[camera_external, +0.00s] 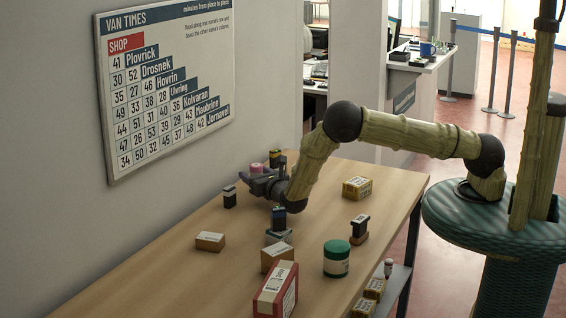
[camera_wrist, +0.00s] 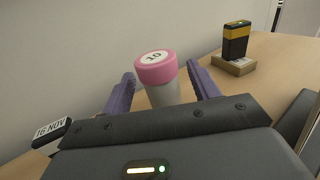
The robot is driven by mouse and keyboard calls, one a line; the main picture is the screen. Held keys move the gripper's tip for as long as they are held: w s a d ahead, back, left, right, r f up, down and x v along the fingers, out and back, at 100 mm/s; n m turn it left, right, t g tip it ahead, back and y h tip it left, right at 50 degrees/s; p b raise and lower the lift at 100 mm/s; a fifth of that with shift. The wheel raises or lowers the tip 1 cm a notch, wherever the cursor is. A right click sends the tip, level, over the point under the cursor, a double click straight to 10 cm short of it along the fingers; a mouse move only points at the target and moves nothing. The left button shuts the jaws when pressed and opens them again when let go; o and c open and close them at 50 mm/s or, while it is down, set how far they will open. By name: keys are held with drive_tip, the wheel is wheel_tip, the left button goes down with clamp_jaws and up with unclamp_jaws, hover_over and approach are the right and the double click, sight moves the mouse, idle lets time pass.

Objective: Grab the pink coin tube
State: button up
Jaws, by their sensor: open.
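The pink coin tube (camera_wrist: 156,68) has a pink cap with a white label reading 10 and a pale, see-through body. In the wrist view it stands upright between the two purple fingers of my gripper (camera_wrist: 163,90), with gaps visible at both sides. In the external view its pink top (camera_external: 256,167) shows at the far end of the counter, and its lower part is hidden behind my gripper (camera_external: 258,180). My gripper is open around or just short of the tube; I cannot tell how deep it sits between the fingers.
A black and yellow stamp (camera_wrist: 237,40) stands on a small cardboard box (camera_wrist: 235,66) right of the tube. A black date stamp (camera_external: 229,197) stands left of my gripper. Several boxes, a green-lidded jar (camera_external: 336,259) and stamps occupy the nearer counter. The wall borders the left side.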

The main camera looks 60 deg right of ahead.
drive_tip(key=shift+w+d, duration=0.1)
drive_tip(key=c, duration=1.2)
drive_tip(key=shift+r, duration=0.1)
wheel_tip(320, 180, up, 10)
drive_tip(key=shift+f+b, duration=0.1)
drive_tip(key=shift+b, duration=0.7)
